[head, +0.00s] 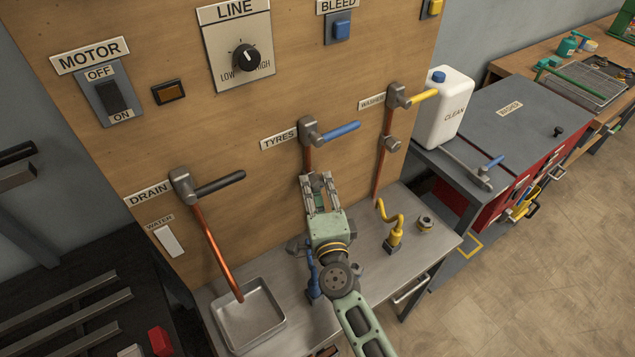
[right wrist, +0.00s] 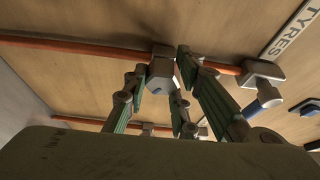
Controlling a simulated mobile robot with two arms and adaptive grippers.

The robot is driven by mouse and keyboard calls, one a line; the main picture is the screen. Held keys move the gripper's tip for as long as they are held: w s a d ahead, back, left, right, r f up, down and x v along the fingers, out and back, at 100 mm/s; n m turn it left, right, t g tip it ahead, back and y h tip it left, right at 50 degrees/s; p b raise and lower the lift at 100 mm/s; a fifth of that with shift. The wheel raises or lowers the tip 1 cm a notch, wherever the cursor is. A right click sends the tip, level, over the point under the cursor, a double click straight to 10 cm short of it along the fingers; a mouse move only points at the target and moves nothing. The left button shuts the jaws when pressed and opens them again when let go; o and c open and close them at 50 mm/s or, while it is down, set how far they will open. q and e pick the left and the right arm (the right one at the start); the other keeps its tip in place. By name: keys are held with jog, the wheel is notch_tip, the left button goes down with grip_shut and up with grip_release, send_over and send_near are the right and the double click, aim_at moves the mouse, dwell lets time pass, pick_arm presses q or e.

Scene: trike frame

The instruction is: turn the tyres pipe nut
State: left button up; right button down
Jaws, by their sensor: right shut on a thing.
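The tyres pipe (head: 307,160) is a copper pipe that runs down the wooden panel from a grey valve with a blue lever (head: 337,131), under the TYRES label (head: 279,138). My right gripper (head: 318,180) reaches up to the pipe below this valve. In the right wrist view its fingers (right wrist: 170,76) close around the grey pipe nut (right wrist: 161,73) on the copper pipe. In the head view the fingers mostly hide the nut. My left gripper is in neither view.
The drain valve's dark lever (head: 219,184) is at left, above a metal tray (head: 249,318). The washer valve's yellow lever (head: 423,97) is at right. A yellow bent fitting (head: 393,226) and a loose nut-like part (head: 425,223) stand on the bench. A white jug (head: 446,110) is farther right.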

jog(key=shift+s+f, duration=0.2)
jog(key=shift+f, duration=0.25)
jog(key=c, duration=1.5)
grip_release()
jog(key=shift+w, duration=0.1)
jog(key=shift+c, duration=0.2)
jog(key=shift+r, duration=0.15)
jog(key=shift+a+r, duration=0.1)
jog(key=s+d, duration=0.2)
jog(key=s, duration=0.9)
jog(key=shift+s+d, duration=0.2)
jog(key=shift+s, duration=0.2)
